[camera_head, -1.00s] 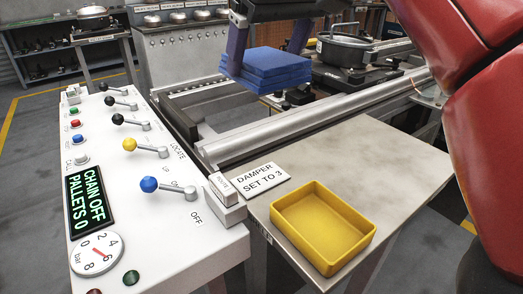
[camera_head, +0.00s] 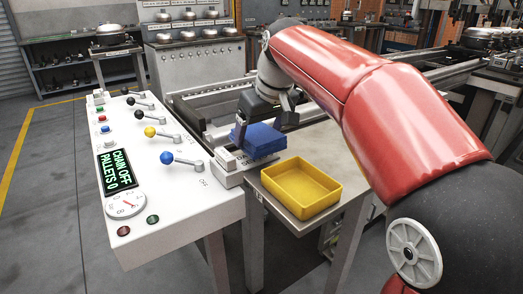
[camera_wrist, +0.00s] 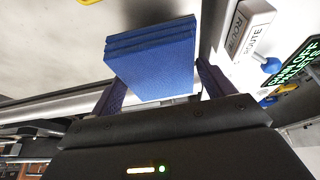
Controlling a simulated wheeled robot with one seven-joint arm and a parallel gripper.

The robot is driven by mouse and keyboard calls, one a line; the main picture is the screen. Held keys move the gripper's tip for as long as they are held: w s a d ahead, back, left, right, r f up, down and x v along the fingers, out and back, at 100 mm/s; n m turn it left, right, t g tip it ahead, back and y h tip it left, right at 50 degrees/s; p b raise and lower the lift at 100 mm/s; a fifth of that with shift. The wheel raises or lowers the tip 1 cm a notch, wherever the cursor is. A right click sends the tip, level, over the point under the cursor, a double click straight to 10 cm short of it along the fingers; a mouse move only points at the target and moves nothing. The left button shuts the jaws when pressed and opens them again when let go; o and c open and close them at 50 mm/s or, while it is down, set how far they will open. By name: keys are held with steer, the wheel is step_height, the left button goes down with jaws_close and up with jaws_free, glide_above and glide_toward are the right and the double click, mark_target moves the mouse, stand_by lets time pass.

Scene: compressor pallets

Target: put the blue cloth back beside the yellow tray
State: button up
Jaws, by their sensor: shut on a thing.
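The blue cloth (camera_head: 264,142) is a folded, layered square pad. My gripper (camera_head: 262,128) is shut on it, with one dark finger at each side; the wrist view also shows the cloth (camera_wrist: 155,60) between the fingers. The cloth is at the far end of the small table, just behind the yellow tray (camera_head: 298,188) in the head view. I cannot tell whether its underside touches the table. The tray is shallow, open and empty. Only a sliver of yellow (camera_wrist: 88,2) shows at the top edge of the wrist view.
A white control panel (camera_head: 165,200) with coloured-knob levers stands to the left. A ROUTE block (camera_wrist: 245,25) is close to the cloth. The conveyor rail runs behind the table.

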mark_target(263, 136)
step_height(263, 136, down, 4)
steer(key=b, duration=0.3)
steer(key=shift+r, duration=0.15)
steer(key=o, duration=0.9)
steer(key=p+v, duration=0.2)
steer(key=v, duration=1)
steer(key=shift+r, duration=0.1)
